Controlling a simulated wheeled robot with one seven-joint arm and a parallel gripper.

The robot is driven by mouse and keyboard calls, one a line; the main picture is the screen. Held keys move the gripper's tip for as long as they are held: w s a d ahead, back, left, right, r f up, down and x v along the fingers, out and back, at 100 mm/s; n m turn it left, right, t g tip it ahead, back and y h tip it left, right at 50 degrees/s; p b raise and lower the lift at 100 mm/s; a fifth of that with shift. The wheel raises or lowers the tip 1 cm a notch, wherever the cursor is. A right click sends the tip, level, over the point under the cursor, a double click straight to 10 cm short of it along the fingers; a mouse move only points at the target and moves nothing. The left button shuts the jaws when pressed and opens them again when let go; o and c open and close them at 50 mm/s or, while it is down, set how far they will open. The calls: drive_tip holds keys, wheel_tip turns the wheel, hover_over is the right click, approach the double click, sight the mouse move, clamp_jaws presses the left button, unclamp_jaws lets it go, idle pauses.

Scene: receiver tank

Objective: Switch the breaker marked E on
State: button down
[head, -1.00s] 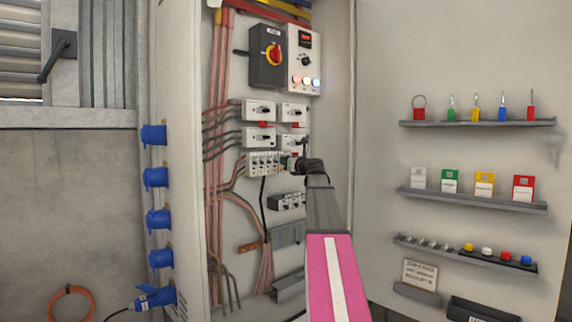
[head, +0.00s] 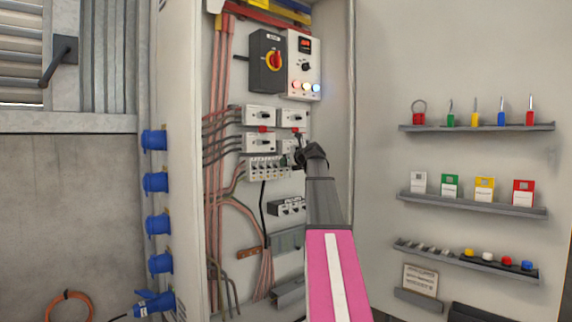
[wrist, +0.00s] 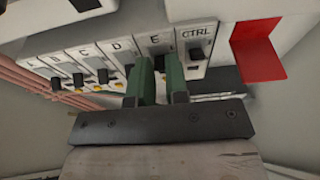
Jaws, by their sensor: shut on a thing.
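The breaker marked E (wrist: 156,42) is in the wrist view, in a row of white breakers between D (wrist: 117,47) and CTRL (wrist: 195,35). My gripper (wrist: 160,84) has its two green fingers on either side of E's dark lever (wrist: 160,63), shut on it. The fingers partly hide the lever, so I cannot tell whether it is on or off. In the head view the breaker row (head: 264,168) sits low in the open cabinet, and my gripper (head: 299,152) covers its right end.
A red block (wrist: 258,52) juts out right of CTRL. Shelves with tags (head: 476,127) line the door at right. Blue sockets (head: 155,182) run down the cabinet's left side.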

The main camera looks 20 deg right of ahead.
drive_tip(key=c, duration=1.4)
unclamp_jaws()
drive_tip(key=v, duration=1)
drive_tip(key=shift+s, duration=0.35)
drive_tip(key=shift+d, duration=0.15)
